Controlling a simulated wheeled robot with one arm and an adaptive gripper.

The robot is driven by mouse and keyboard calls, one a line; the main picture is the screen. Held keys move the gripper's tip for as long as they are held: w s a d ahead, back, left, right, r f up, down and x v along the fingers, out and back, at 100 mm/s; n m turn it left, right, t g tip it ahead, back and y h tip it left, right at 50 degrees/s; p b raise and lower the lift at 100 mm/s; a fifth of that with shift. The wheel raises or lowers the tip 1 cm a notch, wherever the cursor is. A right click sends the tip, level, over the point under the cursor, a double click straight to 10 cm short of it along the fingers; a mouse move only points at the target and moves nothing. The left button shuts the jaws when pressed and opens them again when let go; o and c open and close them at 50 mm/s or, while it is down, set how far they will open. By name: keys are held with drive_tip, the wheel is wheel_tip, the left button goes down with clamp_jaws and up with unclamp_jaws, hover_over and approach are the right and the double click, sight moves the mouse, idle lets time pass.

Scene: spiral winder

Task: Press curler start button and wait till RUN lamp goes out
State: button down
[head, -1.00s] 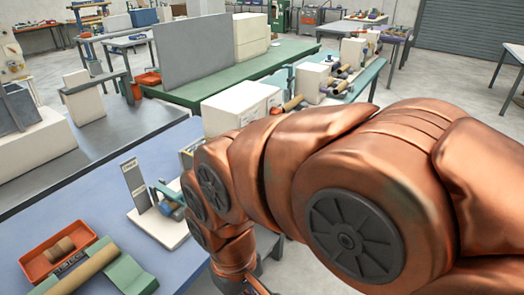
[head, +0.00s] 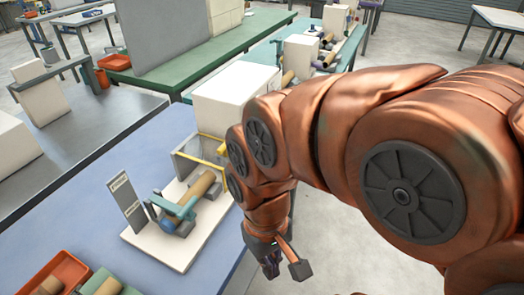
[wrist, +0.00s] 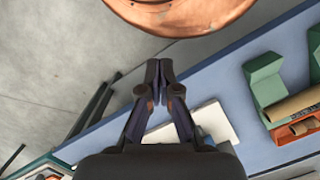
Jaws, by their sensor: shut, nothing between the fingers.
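A machine with a brown tube (head: 195,187) in teal clamps sits on a white base plate (head: 160,257) on the blue bench. I take it for the curler, but cannot be sure. A dark grey sign panel (head: 127,203) stands at its left; its lettering is too small to read. I cannot make out a start button or RUN lamp. My gripper (head: 272,270) hangs to the right of the base plate, past the bench edge, pointing down. In the wrist view its fingertips (wrist: 159,72) meet, empty, over the floor beside the bench; a corner of a white plate (wrist: 215,122) shows behind.
A white box (head: 235,100) with a yellow frame stands behind the machine. An orange tray (head: 55,275) and a green cradle (head: 100,284) with a tube lie at the front left. Bare blue bench top (head: 90,190) lies left of the sign. Floor is open to the right.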

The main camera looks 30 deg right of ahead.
drive_tip(key=w+a+f+m+t+y+b, duration=0.1)
drive_tip(key=w+f+m+y+b, duration=0.35)
drive_tip(key=w+m, duration=0.2)
drive_tip(key=w+a+f+m+t+y+b, duration=0.1)
drive_tip(key=w+f+m+y+b, duration=0.2)
drive_tip(key=w+m+y+b, duration=0.4)
drive_tip(key=w+d+f+m+t+b, duration=0.1)
drive_tip(key=w+d+m+t+b, duration=0.1)
drive_tip(key=w+d+m, duration=0.1)
drive_tip(key=w+d+m+t+b, duration=0.2)
drive_tip(key=w+d, duration=0.3)
drive_tip(key=d, duration=0.3)
drive_tip(key=w+d+f+m+t+b, duration=0.1)
drive_tip(key=w+d+m+t+b, duration=0.1)
drive_tip(key=w+d+m+t, duration=0.2)
drive_tip(key=shift+w+d+f+y, duration=0.25)
drive_tip(key=shift+d+f, duration=0.1)
drive_tip(key=shift+d, duration=0.3)
drive_tip(key=d+f+m+t+h+b, duration=0.1)
drive_tip(key=d+m+t+h+b, duration=0.2)
drive_tip(key=d, duration=1.4)
drive_tip(key=m+t+b, duration=0.1)
drive_tip(key=m+t, duration=0.3)
drive_tip(key=shift+s+d+f, duration=0.2)
drive_tip(key=shift+d+f, duration=0.1)
drive_tip(key=shift+d, duration=0.1)
